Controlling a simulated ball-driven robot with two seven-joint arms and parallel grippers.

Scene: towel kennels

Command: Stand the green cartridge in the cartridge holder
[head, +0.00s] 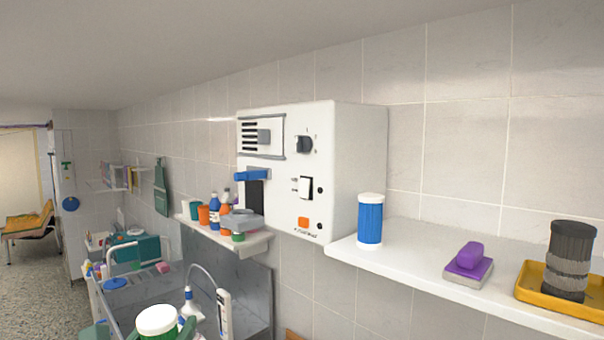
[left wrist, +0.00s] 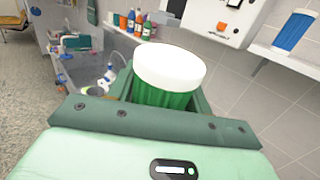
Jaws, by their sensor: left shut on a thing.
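The green cartridge, a ribbed green cylinder with a white cap, shows at the bottom edge of the head view (head: 157,321) and in the middle of the left wrist view (left wrist: 168,78). My left gripper (left wrist: 163,99) is shut on it, with green jaws on both sides of the body below the cap. The cartridge looks upright and is held in the air in front of the sink. Its lower end is hidden. I cannot make out anything that is clearly the cartridge holder. My right gripper is not in view.
A white shelf (head: 420,258) at the right carries a blue cartridge (head: 370,221), a purple-handled block (head: 469,262) and a yellow tray (head: 532,283) with a dark cylinder (head: 570,245). A white wall box (head: 345,165) hangs beside it. A low shelf (head: 255,246) holds several bottles. The sink (head: 150,285) has a curved tap.

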